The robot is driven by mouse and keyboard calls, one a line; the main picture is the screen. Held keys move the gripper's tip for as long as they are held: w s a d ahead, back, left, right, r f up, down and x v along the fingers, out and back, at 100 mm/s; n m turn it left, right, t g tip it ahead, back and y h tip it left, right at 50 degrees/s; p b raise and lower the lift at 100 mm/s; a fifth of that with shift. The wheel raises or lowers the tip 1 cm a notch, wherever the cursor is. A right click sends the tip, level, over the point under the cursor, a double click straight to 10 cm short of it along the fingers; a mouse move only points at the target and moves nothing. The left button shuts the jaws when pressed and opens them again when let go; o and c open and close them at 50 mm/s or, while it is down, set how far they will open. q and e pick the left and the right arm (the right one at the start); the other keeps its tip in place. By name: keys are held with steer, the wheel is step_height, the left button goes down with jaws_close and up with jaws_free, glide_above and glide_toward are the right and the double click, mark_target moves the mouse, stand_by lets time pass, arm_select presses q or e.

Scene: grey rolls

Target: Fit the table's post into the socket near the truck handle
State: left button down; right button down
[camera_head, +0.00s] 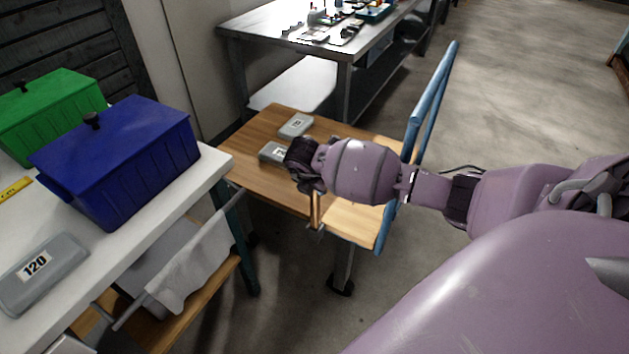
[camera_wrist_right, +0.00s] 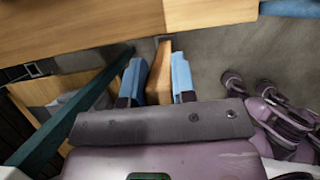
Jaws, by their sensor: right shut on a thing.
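My right gripper (camera_head: 308,178) is shut on a wooden post (camera_wrist_right: 160,75), which sits between its two blue fingers in the wrist view. In the head view the post (camera_head: 315,208) points down at the near edge of the truck's wooden deck (camera_head: 250,158). The truck's blue handle (camera_head: 431,95) stands at the right end of the deck. A small metal bracket, which looks like the socket (camera_head: 316,231), shows at the deck edge by the post's lower end. I cannot tell whether the post is inside it. My left gripper is not in view.
Two grey cases (camera_head: 296,125) lie on the deck. A white table (camera_head: 150,215) at the left bears a blue box (camera_head: 120,160), a green box (camera_head: 50,110) and a grey case (camera_head: 42,275). A metal workbench (camera_head: 275,30) stands behind. Floor is clear at the back right.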

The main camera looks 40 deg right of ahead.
mark_target(316, 198)
step_height(316, 198, down, 6)
steer(key=shift+r+b, duration=0.1)
steer(key=shift+b, duration=0.6)
steer(key=shift+r, duration=0.15)
steer(key=c, duration=0.9)
jaws_free()
steer(key=shift+r, duration=0.1)
